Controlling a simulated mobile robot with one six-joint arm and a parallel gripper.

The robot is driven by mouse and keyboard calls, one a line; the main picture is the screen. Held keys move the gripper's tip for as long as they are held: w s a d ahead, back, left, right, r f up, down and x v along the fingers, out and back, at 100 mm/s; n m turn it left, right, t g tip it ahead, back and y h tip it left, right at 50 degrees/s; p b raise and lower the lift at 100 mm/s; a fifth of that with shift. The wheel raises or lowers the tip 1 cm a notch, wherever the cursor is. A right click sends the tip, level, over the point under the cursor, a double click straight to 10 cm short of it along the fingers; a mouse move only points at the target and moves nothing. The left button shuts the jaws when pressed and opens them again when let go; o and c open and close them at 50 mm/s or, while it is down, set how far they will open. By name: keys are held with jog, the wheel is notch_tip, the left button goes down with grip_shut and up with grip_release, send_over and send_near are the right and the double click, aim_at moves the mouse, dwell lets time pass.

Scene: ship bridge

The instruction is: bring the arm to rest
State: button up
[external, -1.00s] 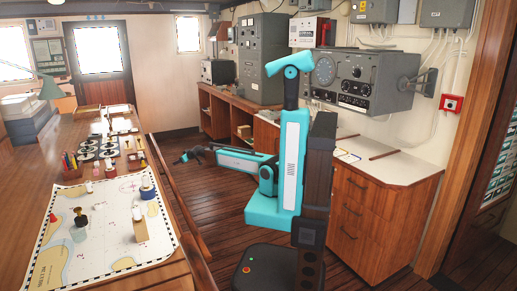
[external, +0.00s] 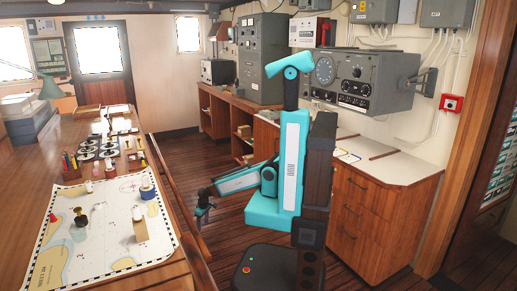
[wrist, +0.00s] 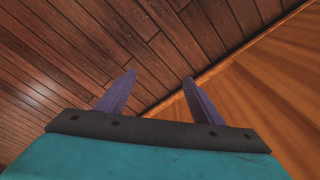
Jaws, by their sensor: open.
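My gripper (external: 201,212) is at the end of my teal arm, low over the floor and close to the right edge of the chart table. It points downward. In the wrist view my gripper (wrist: 158,88) shows two purple fingers spread apart with nothing between them. Beyond the fingers are dark floor planks and a lighter wooden edge.
The chart table (external: 20,190) on the left carries a chart (external: 105,262) with several small pieces. A wooden cabinet (external: 375,215) with a white top stands at the right, below grey radio gear (external: 360,80). The floor (external: 200,160) behind my arm is clear.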

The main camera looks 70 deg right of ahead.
jog(key=s+a+f+g, duration=0.2)
jog(key=s, duration=0.6)
jog(key=s+a+f+n+g, duration=0.1)
jog(key=s+a+f+g, duration=0.15)
jog(key=s, duration=0.65)
jog(key=s+a+f+g, duration=0.2)
jog(key=s+a, duration=0.1)
jog(key=s, duration=0.5)
notch_tip(320, 180, up, 16)
jog(key=p, duration=1.6)
jog(key=shift+f, duration=0.25)
jog(key=shift+d+f, duration=0.1)
jog(key=shift+g, duration=0.35)
jog(key=f+b, duration=0.4)
jog(key=b, duration=0.1)
jog(key=shift+s+f, duration=0.25)
jog(key=shift+f, duration=0.1)
